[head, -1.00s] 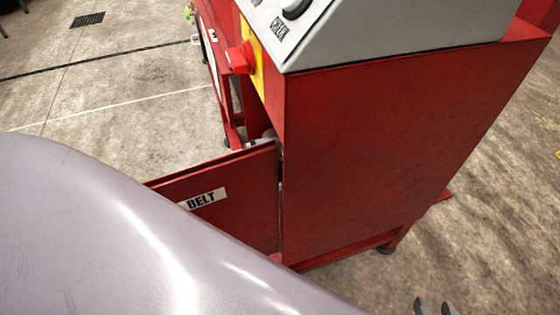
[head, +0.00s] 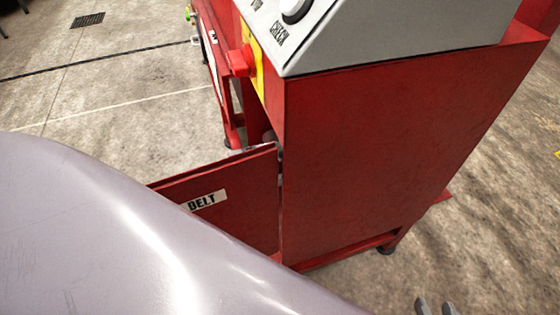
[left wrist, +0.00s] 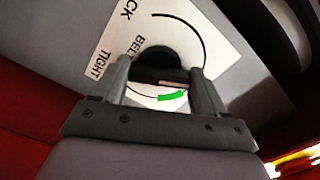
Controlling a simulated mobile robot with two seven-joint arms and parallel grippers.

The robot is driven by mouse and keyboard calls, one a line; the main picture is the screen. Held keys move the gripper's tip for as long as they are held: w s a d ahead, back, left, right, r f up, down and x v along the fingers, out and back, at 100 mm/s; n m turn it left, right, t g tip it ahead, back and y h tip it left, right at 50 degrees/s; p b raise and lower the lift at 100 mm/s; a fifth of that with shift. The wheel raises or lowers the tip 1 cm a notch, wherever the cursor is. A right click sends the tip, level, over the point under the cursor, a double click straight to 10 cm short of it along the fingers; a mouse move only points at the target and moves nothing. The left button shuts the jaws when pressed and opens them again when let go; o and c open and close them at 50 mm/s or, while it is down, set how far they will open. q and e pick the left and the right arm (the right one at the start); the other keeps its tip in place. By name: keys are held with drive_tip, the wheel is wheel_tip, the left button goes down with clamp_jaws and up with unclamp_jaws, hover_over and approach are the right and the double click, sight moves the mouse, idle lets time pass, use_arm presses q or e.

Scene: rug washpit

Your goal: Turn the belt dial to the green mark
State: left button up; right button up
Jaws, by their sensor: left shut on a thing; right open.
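The belt dial (left wrist: 155,62) is a dark round knob on a white plate (left wrist: 205,35), seen in the left wrist view. The plate carries the words BELT and TIGHT, a word ending in CK, and a black arc. The green mark (left wrist: 172,96) is a short green band at the arc's lower end, just below the knob. A pale strip shows on the knob's lower side, close to the mark. My left gripper (left wrist: 160,78) is shut on the knob, one finger on each side. In the head view the dial is hidden. My right gripper (head: 435,306) is open and empty, at the bottom edge.
A red machine cabinet (head: 380,150) with a grey sloped control panel (head: 400,30) fills the middle. Its red door (head: 245,200), labelled BELT, stands open. A red knob (head: 240,62) on yellow sits above. Concrete floor is clear to the right.

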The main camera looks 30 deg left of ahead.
use_arm(q)
drive_tip(key=m+b, duration=0.2)
drive_tip(key=m, duration=1)
drive_tip(key=shift+r, duration=0.2)
use_arm(e)
drive_tip(key=shift+w+a+r+y, duration=0.1)
drive_tip(key=shift+a+y, duration=0.1)
drive_tip(key=shift+a, duration=0.2)
drive_tip(key=shift+w+a+r+y, duration=0.1)
drive_tip(key=shift+a+y, duration=0.1)
drive_tip(key=shift+a, duration=0.15)
drive_tip(key=shift+f, duration=0.1)
drive_tip(key=shift+f, duration=0.1)
use_arm(q)
drive_tip(key=o, duration=1.1)
drive_tip(key=shift+c, duration=0.2)
drive_tip(key=shift+s, duration=0.1)
